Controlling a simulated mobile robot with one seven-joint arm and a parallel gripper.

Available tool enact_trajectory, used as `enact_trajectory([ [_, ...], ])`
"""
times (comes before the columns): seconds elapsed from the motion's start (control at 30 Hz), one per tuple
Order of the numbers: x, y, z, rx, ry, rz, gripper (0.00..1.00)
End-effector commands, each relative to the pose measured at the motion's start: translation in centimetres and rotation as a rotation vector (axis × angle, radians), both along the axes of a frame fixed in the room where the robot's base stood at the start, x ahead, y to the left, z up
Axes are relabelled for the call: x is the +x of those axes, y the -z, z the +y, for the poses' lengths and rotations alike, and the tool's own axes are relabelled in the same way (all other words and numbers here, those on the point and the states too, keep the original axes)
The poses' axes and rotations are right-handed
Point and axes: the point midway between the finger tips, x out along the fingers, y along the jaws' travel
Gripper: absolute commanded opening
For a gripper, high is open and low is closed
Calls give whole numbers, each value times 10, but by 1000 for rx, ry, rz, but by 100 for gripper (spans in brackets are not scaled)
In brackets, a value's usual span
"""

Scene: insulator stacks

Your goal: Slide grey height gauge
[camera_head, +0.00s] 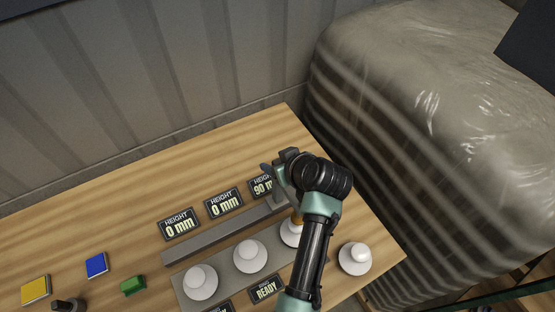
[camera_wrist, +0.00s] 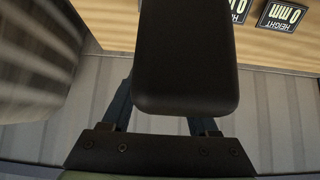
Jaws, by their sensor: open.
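The grey rail (camera_head: 222,234) runs along the table behind a row of white insulator discs. A grey upright piece (camera_head: 280,197), likely the height gauge, stands at the rail's right end, mostly hidden by my arm. My gripper (camera_head: 277,172) is at that end, beside the upright piece. In the wrist view a dark block (camera_wrist: 186,55) fills the middle, in front of my open fingers; I cannot tell whether it is the gauge. Height displays read 0 mm (camera_head: 180,224), 0 mm (camera_head: 224,204) and 90 mm (camera_head: 261,186), the last partly covered.
White insulators stand on a grey base plate (camera_head: 222,268), at left (camera_head: 201,281), middle (camera_head: 250,256) and right (camera_head: 292,232). Another insulator (camera_head: 355,258) stands apart at right. Yellow (camera_head: 36,290), blue (camera_head: 96,265) and green (camera_head: 132,286) blocks lie left. A wrapped pallet (camera_head: 430,130) borders the table.

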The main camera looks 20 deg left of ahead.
Motion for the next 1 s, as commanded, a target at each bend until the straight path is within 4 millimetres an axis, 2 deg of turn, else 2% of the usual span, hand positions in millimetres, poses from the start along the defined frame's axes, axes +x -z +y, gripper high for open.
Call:
enact_trajectory([
  [0.07, 0, 0, 0, 0, 0, 0, 60],
  [0.4, 0, 0, 0, 0, 0, 0, 1],
  [1.0, 0, -1, 0, 0, 1, 1, 0],
])
